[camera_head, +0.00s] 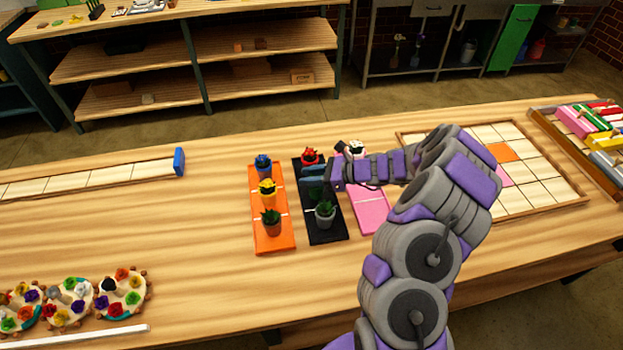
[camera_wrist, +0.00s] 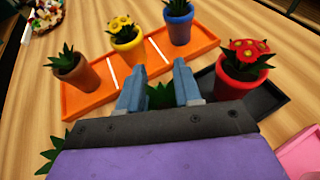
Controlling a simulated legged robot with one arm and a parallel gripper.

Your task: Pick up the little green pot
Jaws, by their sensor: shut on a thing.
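The little green pot (camera_head: 316,191) is at the middle of the black tray (camera_head: 328,236), mostly hidden by my gripper in the head view. In the wrist view only its green leaves (camera_wrist: 160,97) show between the fingers; its body is hidden there. My gripper (camera_head: 312,174) is shut on the green pot, with one blue-grey finger on each side of the plant in the wrist view (camera_wrist: 158,90). I cannot tell whether the pot touches the tray.
A red pot (camera_wrist: 243,72) and a grey pot (camera_head: 325,211) flank it on the black tray. The orange tray (camera_head: 272,244) beside it holds blue, yellow and brown pots. A pink tray (camera_head: 371,211) lies right.

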